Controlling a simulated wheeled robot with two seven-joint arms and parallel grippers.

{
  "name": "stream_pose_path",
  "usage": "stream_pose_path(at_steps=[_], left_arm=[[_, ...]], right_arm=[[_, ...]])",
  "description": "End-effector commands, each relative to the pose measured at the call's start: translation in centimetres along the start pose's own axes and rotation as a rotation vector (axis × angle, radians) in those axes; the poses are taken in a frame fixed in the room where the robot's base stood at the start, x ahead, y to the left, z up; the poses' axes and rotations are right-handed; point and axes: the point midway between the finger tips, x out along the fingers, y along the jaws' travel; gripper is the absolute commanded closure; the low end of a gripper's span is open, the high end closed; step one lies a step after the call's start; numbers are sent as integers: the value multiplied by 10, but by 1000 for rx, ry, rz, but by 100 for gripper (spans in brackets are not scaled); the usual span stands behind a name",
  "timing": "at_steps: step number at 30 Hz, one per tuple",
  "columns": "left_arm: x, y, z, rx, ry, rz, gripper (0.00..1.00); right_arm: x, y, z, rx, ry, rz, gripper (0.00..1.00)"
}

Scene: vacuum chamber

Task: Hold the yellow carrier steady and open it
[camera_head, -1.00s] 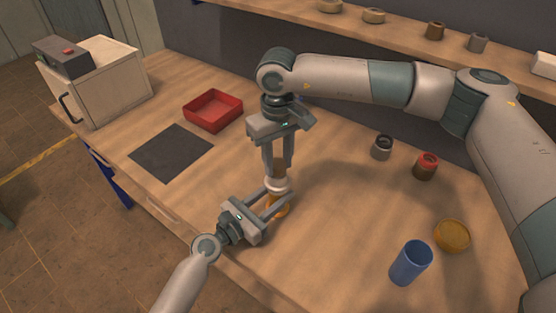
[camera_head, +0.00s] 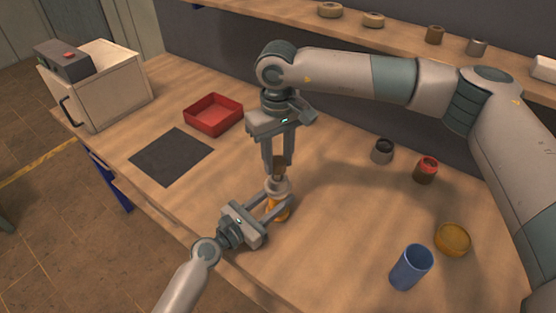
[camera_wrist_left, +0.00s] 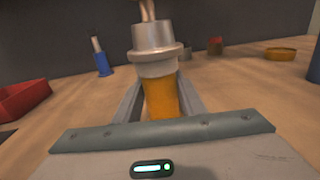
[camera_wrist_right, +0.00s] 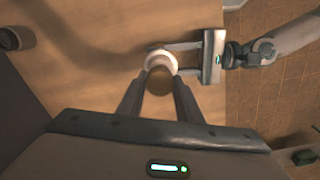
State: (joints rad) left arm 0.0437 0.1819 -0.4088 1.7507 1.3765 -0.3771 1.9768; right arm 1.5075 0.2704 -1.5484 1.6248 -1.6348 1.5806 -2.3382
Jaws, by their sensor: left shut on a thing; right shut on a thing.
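The yellow carrier (camera_head: 280,209) stands upright on the bench, its orange-yellow body also clear in the left wrist view (camera_wrist_left: 160,100). A silver-grey top with a flange (camera_wrist_left: 155,40) sits on the body. My left gripper (camera_head: 278,204) reaches in low from the front left and is shut on the carrier's body. My right gripper (camera_head: 278,170) points down from above and is shut on a brown piece (camera_wrist_right: 160,80) directly over the grey top. The right fingers partly hide that piece, and I cannot tell whether it is joined to the top.
A red tray (camera_head: 213,115), dark mat (camera_head: 171,157) and cream box (camera_head: 108,83) lie to the left. A blue cup (camera_head: 411,267), yellow round dish (camera_head: 453,239), grey pot (camera_head: 382,151) and red-topped brown jar (camera_head: 427,170) stand right. A shelf (camera_head: 400,28) runs behind.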

Motion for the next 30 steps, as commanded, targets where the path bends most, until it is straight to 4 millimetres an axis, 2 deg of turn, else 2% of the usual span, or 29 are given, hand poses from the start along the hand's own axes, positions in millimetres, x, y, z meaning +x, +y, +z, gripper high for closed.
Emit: stream_pose_path(at_steps=[13,24,30], left_arm=[[0,0,0,0,1,0,100],[0,0,-1,0,1,0,100],[0,0,0,0,1,0,100]], right_arm=[[-3,0,0,0,0,0,95],[-36,0,0,0,1,-1,95],[-41,0,0,0,-1,-1,95]])
